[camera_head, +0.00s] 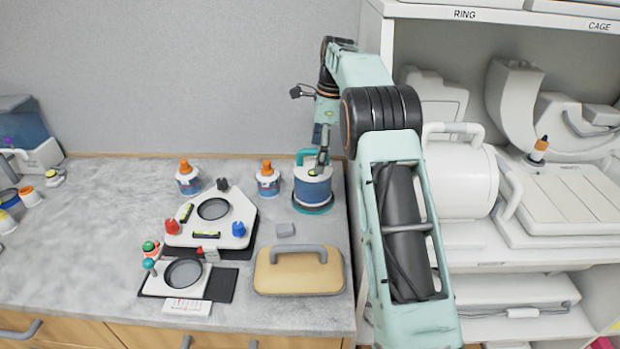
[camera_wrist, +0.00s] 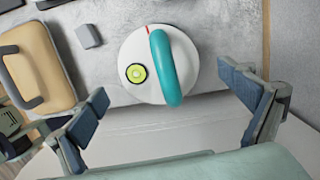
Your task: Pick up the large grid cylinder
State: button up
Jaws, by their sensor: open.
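The large grid cylinder (camera_head: 312,188) stands upright on the grey counter near its right end, with blue sides, a white top and a teal handle. In the wrist view its round white top (camera_wrist: 140,88) shows from above, with the teal arched handle and a small yellow-green bubble level. My gripper (camera_head: 322,150) is at the handle in the head view and partly covers it. In the wrist view my gripper (camera_wrist: 170,97) is open, with one finger on each side of the cylinder and clear space between. Whether a finger touches the handle cannot be told.
A tan case with a grey handle (camera_head: 298,272) and a small grey block (camera_head: 285,230) lie in front of the cylinder. A small orange-topped bottle (camera_head: 267,182) stands to its left. A white triangular plate (camera_head: 190,234) lies farther left. White shelving (camera_head: 460,235) stands at right.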

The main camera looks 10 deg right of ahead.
aim_at(313, 180)
jog(key=f, duration=0.6)
jog(key=a+f, duration=0.1)
jog(key=f, duration=0.2)
jog(key=shift+a, duration=0.1)
jog(key=shift+c, duration=0.4)
jog(key=c, duration=2)
jog(key=shift+w+r, duration=0.1)
jog(key=shift+r, duration=0.05)
jog(key=shift+c, duration=0.5)
